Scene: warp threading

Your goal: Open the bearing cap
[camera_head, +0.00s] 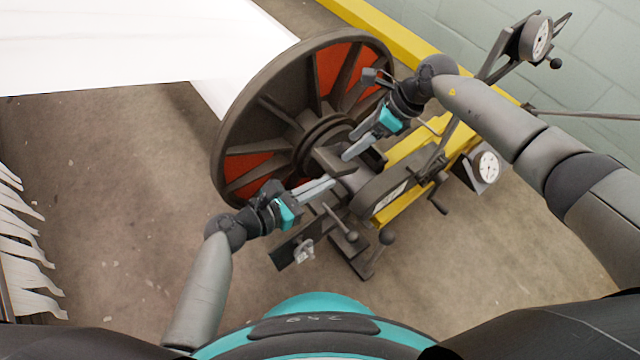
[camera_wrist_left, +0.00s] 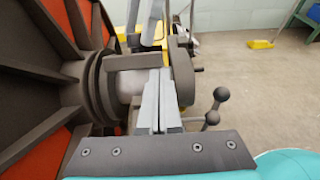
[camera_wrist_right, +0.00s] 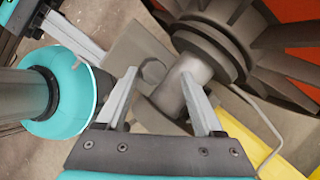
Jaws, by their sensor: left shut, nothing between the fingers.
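The dark bearing cap (camera_head: 331,160) is at the hub side of the big spoked wheel (camera_head: 262,118). In the left wrist view the dark cap piece (camera_wrist_left: 140,61) lies above the pale shaft (camera_wrist_left: 128,85). I cannot tell whether the cap is latched. My left gripper (camera_head: 331,182) is shut and empty; its fingertips (camera_wrist_left: 157,75) are close beside the cap, and contact is unclear. My right gripper (camera_head: 348,155) is above the hub side. In the right wrist view its fingers (camera_wrist_right: 163,85) are spread, with the shaft (camera_wrist_right: 185,85) showing beyond them.
A yellow beam (camera_head: 410,160) with a dark arm and dial gauges (camera_head: 487,165) stands at the right. Ball-ended levers (camera_head: 386,237) stick out below the cap. White sheet material (camera_head: 130,45) fills the upper left.

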